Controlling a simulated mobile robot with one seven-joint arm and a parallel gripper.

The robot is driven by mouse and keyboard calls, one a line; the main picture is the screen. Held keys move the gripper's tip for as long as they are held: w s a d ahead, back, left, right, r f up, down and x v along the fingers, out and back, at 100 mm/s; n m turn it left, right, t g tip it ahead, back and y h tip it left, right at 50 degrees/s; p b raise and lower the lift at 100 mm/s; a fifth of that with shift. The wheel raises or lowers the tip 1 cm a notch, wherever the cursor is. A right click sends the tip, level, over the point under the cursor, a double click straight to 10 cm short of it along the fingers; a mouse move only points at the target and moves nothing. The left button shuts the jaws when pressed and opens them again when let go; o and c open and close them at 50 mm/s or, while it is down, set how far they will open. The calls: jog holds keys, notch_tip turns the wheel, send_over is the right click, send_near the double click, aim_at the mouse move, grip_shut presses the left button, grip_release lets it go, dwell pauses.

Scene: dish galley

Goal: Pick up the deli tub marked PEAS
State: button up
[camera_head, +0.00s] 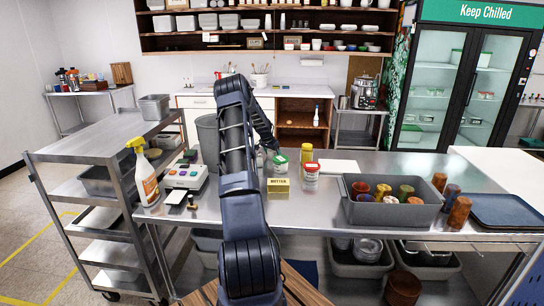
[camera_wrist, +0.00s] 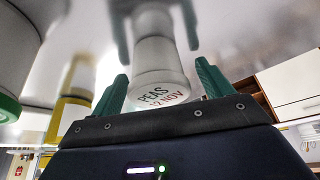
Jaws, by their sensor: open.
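The deli tub marked PEAS (camera_wrist: 158,60) is white, and its label reads PEAS and 12 NOV. It shows in the middle of the wrist view, where the picture seems upside down. My gripper (camera_wrist: 162,72) is open, with one green finger on each side of the tub's labelled end. I see no finger pressed on the tub, and cannot tell how deep it sits between them. In the head view my arm covers most of that spot, and I cannot make out the label there.
Close by stand a green-lidded tub (camera_head: 280,164), a yellow bottle (camera_head: 306,153), a red-lidded tub (camera_head: 311,177) and a yellow butter box (camera_head: 278,186). A grey bin (camera_head: 392,213) with cups stands to the right. A scale-like device (camera_head: 185,176) and spray bottle (camera_head: 145,178) stand left.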

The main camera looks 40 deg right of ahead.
jog(key=c, duration=1.1)
jog(key=shift+r, duration=0.1)
